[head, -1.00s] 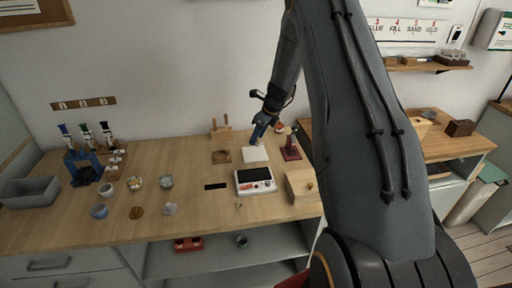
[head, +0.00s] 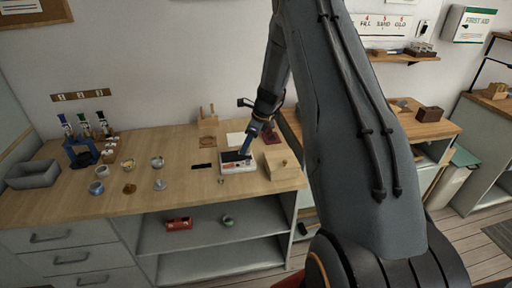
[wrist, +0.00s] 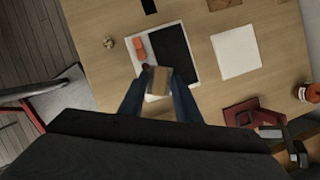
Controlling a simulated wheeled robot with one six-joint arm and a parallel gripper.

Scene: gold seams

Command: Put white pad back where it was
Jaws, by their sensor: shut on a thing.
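My gripper (wrist: 157,92) is shut on a small block with a tan part and a pale, whitish part (wrist: 158,86), which may be the white pad. In the head view my gripper (head: 244,152) is low at the white tray (head: 238,169); the held block is not clear there. The wrist view shows the tray (wrist: 190,72) with a black panel (wrist: 173,52) and orange-red pieces (wrist: 140,50) along one side. The held block is at the tray's near edge; I cannot tell whether it touches. A flat white square (wrist: 236,52) lies beside the tray.
A wooden box (head: 281,166) stands just right of the tray. A dark red stand (wrist: 243,112) is near the white square. A black strip (head: 202,166) and several small bowls (head: 158,163) lie to the left. Bare tabletop is at the front left.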

